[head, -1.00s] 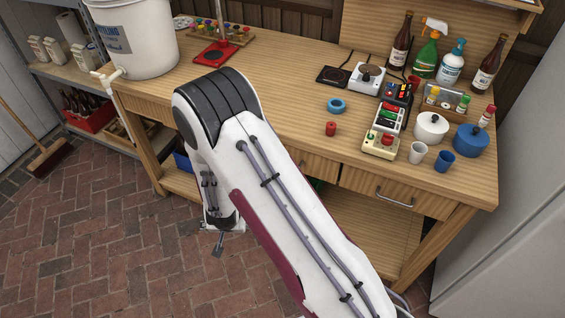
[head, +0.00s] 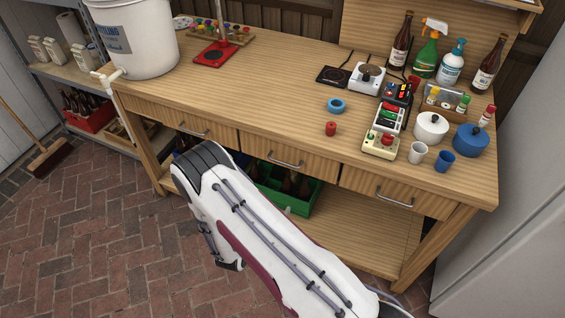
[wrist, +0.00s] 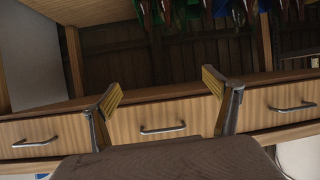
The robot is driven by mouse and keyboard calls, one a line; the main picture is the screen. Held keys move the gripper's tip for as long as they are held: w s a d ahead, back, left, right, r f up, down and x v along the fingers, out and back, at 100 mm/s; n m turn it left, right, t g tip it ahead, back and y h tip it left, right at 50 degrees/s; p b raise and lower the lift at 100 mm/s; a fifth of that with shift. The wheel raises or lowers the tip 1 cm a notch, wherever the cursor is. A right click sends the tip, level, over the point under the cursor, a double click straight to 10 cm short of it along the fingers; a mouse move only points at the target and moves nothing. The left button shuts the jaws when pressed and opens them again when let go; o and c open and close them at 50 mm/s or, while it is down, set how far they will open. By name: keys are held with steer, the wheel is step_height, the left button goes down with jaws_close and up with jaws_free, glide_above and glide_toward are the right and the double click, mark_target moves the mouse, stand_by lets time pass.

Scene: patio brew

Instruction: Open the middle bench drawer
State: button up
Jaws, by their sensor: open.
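The middle bench drawer (head: 262,151) is a light wood front with a silver bar handle (head: 285,162), and it looks shut, flush with its neighbours. In the wrist view, which is upside down, the middle drawer (wrist: 190,114) lies straight ahead and its handle (wrist: 163,130) shows between my fingers. My gripper (wrist: 162,88) is open and empty, its two fingers spread on either side of the handle in the picture, apart from it. In the head view my arm hides the gripper.
Left drawer (head: 185,122) and right drawer (head: 410,190) flank it, both shut. A green crate of bottles (head: 290,205) stands on the shelf below. The bench top (head: 270,100) carries a white bucket (head: 135,40), bottles and pots. The brick floor in front is clear.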

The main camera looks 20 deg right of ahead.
mark_target(282, 162)
step_height(282, 162, up, 11)
steer(key=w+d+m+t+h, duration=0.1)
steer(key=d+t+h, duration=0.1)
steer(key=t+h, duration=0.1)
steer(key=shift+w+d+r+h, duration=0.2)
steer(key=shift+w+d+h, duration=0.15)
steer(key=shift+h, duration=0.25)
steer(key=shift+w, duration=0.1)
steer(key=shift+x, duration=3.85)
steer(key=shift+f, duration=0.1)
steer(key=shift+c, duration=0.5)
steer(key=c, duration=1.2)
